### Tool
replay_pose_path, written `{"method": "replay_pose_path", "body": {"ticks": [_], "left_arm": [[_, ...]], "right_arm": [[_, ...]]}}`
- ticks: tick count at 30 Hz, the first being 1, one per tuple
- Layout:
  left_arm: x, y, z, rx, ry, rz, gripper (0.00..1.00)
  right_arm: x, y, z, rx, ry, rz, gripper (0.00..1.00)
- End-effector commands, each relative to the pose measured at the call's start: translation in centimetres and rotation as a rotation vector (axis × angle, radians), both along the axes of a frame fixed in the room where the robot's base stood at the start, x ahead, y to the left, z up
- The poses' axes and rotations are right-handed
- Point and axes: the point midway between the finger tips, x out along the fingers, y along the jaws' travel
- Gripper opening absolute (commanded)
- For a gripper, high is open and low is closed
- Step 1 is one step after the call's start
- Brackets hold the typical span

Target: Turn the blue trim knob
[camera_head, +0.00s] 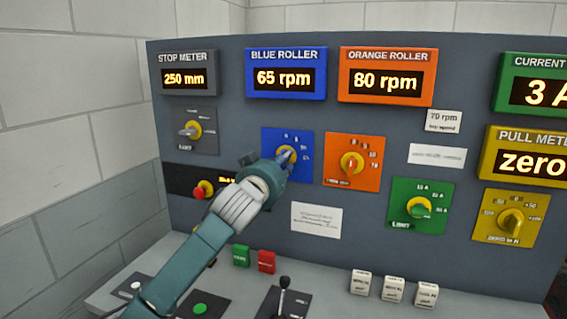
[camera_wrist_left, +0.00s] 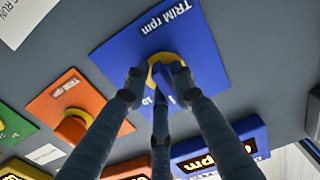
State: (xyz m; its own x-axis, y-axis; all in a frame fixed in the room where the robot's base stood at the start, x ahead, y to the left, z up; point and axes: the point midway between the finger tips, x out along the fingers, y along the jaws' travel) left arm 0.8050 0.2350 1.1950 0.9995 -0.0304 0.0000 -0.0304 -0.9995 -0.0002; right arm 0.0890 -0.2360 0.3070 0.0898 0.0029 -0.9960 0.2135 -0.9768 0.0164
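The blue trim knob has a yellow round base and a blue pointer handle on a blue plate (camera_head: 272,136). In the left wrist view the knob's yellow base (camera_wrist_left: 155,77) shows between my fingers, on the plate marked TRIM rpm. My left gripper (camera_head: 284,158) comes in from the lower left and reaches the knob. In the left wrist view its fingers (camera_wrist_left: 158,88) stand spread around the knob, with a gap at the left finger; contact at the others cannot be told. The fingers partly hide the handle. The blue roller display (camera_head: 286,77) reads 65 rpm. My right gripper is not in view.
An orange knob (camera_head: 352,163) is close to the right, and a red button (camera_head: 202,190) is to the left. Green (camera_head: 420,208) and yellow (camera_head: 512,221) knobs sit further right. The orange roller display (camera_head: 386,82) reads 80 rpm. A black lever (camera_head: 284,284) stands on the desk below.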

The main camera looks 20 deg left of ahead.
Motion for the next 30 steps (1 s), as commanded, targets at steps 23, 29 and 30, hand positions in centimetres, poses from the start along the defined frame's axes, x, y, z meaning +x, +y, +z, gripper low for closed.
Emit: {"method": "replay_pose_path", "body": {"ticks": [23, 29, 30], "left_arm": [[0.0, 0.1, 0.2, 0.21, -0.003, 0.0, 0.0], [0.0, 0.3, 0.2, 0.395, -0.008, 0.001, 0.0], [0.0, 0.4, 0.2, 0.434, -0.009, 0.002, 0.0]], "right_arm": [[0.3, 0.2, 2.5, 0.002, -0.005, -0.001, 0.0], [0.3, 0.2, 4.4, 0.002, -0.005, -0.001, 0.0], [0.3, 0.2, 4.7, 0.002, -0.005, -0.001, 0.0]]}}
